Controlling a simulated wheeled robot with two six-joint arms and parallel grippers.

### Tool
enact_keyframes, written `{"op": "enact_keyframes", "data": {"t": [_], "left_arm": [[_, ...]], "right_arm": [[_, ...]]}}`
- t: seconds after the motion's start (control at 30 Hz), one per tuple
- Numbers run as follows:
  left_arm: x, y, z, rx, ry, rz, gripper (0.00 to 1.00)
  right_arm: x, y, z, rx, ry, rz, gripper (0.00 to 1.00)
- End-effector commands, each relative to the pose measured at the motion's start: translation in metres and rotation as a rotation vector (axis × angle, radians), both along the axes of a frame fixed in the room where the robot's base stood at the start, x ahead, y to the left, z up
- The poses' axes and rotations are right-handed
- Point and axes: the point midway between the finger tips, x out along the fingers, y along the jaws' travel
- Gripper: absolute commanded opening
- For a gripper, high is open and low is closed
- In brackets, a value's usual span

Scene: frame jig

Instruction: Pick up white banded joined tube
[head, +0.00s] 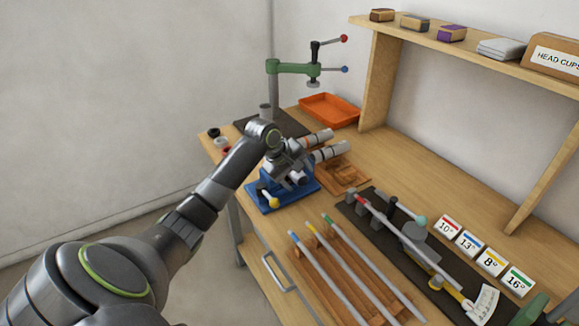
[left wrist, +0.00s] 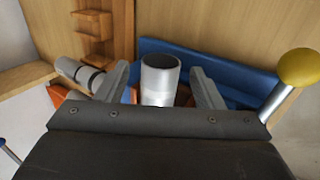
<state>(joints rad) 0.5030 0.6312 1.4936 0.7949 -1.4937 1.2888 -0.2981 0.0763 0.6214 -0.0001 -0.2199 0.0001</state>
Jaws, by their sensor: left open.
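In the head view two pale tubes with dark bands lie beside my left gripper, an upper one (head: 318,137) and a lower one (head: 332,151). I cannot tell for certain which one is the joined tube. My left gripper (head: 293,165) is open over the blue fixture (head: 266,203). In the left wrist view a pale tube (left wrist: 160,82) stands end-on between the open fingers of my left gripper (left wrist: 165,88), with visible gaps on both sides. A banded tube (left wrist: 82,76) shows left of the fingers. The lower part of the middle tube is hidden by my gripper body.
The fixture's yellow-knobbed lever (head: 270,202) stands close to my gripper. A wooden rack (head: 352,179) is right of the fixture. A green press (head: 293,68) and orange tray (head: 330,109) are behind. Long rods (head: 345,262) lie in front. Open bench lies towards the shelf.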

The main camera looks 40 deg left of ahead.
Motion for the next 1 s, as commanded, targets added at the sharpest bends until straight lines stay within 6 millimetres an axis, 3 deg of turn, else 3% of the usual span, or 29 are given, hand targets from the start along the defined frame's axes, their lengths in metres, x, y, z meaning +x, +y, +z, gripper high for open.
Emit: {"op": "enact_keyframes", "data": {"t": [0.23, 0.7, 1.0], "left_arm": [[0.0011, -0.0002, -0.0017, 0.001, -0.001, 0.0, 0.61], [0.0008, -0.0002, -0.0015, 0.001, 0.0, 0.0, 0.0], [0.0017, 0.0, 0.0047, 0.001, -0.004, -0.001, 0.0]], "right_arm": [[-0.0017, -0.0035, 0.0002, -0.004, 0.002, 0.001, 0.36], [-0.003, -0.0043, 0.0003, -0.005, 0.004, 0.001, 0.36], [-0.0031, -0.0041, -0.0006, -0.005, 0.005, 0.001, 0.36]]}}
